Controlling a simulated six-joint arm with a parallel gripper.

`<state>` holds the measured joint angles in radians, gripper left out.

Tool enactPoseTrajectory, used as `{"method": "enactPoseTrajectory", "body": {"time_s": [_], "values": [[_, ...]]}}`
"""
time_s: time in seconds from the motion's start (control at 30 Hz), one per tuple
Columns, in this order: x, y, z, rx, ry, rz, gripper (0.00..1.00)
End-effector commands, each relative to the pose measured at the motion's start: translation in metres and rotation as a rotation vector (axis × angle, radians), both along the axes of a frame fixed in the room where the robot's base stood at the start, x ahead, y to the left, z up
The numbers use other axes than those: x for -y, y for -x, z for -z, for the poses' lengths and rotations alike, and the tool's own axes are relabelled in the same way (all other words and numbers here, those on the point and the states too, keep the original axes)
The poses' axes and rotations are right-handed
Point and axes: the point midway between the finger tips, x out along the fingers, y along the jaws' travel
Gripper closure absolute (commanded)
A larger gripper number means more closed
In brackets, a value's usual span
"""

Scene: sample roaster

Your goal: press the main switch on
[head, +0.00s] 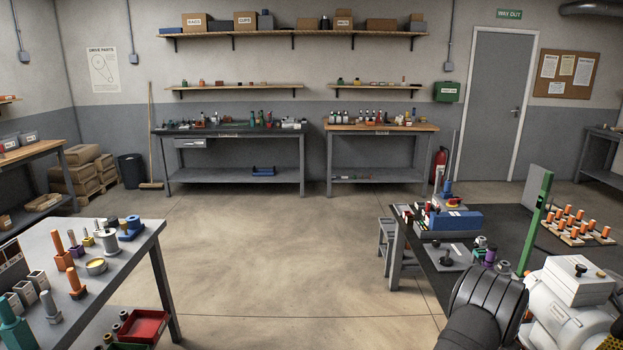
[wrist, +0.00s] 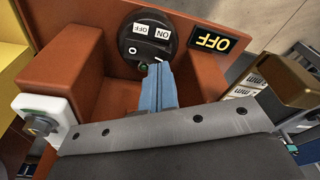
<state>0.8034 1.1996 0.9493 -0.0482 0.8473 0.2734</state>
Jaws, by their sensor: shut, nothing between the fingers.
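The switch (wrist: 147,38) is a round black disc with white ON and OFF labels, which appear upside down, on a reddish-brown housing (wrist: 85,60) in the wrist view. A black plate with yellow OFF lettering (wrist: 211,42) sits to its right. My gripper (wrist: 159,67) is shut and empty, its blue fingers together at the lower edge of the disc. A small green spot shows just left of the fingertips. I cannot tell whether the tips touch the disc. I cannot make out the switch or my gripper in the head view.
In the wrist view, a white box with a green-ringed knob (wrist: 43,120) stands at left and a brown block (wrist: 288,80) at right. In the head view, a green upright post (head: 536,217) rises from the dark right-hand bench (head: 505,222). The middle floor is clear.

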Motion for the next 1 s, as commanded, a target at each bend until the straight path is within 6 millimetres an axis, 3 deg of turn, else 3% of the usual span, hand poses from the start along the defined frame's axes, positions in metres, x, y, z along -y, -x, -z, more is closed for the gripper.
{"method": "enactPoseTrajectory", "body": {"time_s": [1.0], "values": [[0.0,0.0,0.016,-0.002,-0.001,0.0,1.0]]}}
